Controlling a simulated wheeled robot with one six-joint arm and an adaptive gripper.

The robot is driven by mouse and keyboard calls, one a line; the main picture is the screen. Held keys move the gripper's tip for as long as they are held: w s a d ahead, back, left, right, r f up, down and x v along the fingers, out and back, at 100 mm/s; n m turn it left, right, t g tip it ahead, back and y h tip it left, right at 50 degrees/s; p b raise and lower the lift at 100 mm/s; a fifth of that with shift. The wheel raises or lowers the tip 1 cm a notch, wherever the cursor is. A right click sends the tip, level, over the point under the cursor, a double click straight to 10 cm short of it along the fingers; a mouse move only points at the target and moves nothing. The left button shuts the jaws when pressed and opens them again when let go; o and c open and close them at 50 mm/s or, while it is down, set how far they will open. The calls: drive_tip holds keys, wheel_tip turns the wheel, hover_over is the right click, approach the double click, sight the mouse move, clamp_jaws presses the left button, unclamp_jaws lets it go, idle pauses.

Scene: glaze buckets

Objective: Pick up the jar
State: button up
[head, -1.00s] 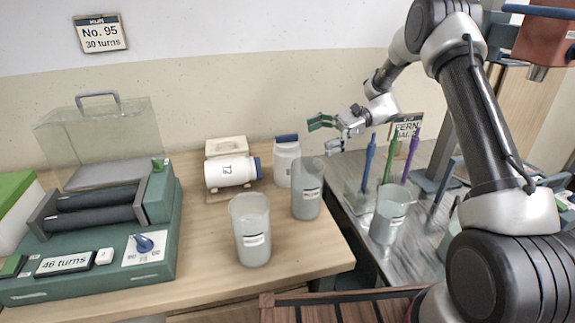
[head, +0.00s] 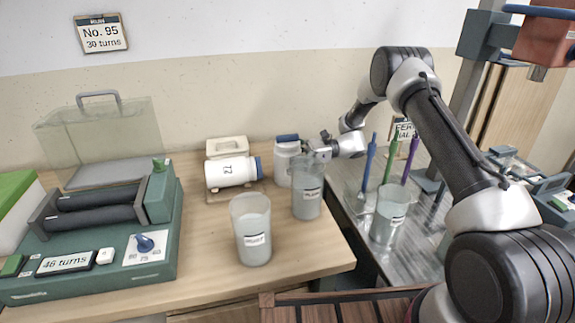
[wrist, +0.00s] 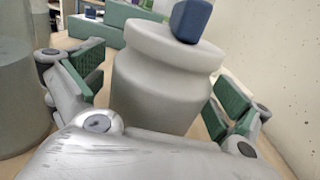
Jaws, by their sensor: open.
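A white upright jar with a blue block on its lid (head: 286,162) stands at the back of the wooden table, near the wall. In the wrist view the jar (wrist: 160,82) fills the middle, between my green-padded fingers. My gripper (wrist: 158,95) is open, with one finger on each side of the jar; I cannot tell whether either pad touches it. In the head view my gripper (head: 312,150) reaches in from the right at the jar's side, and its fingertips are mostly hidden. A second white jar (head: 230,172), marked with a number, lies on its side on a wooden stand.
A grey bucket (head: 307,193) stands right in front of the upright jar. Another bucket (head: 251,232) stands nearer the front. A green roller machine (head: 95,245) takes up the left. A metal bench (head: 350,215) with brushes and a third bucket (head: 388,215) lies to the right.

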drive_tip(key=c, duration=1.3)
drive_tip(key=shift+r, duration=0.1)
drive_tip(key=shift+r, duration=0.15)
wheel_tip(320, 180, up, 24)
drive_tip(key=shift+f, duration=0.15)
idle(0.6)
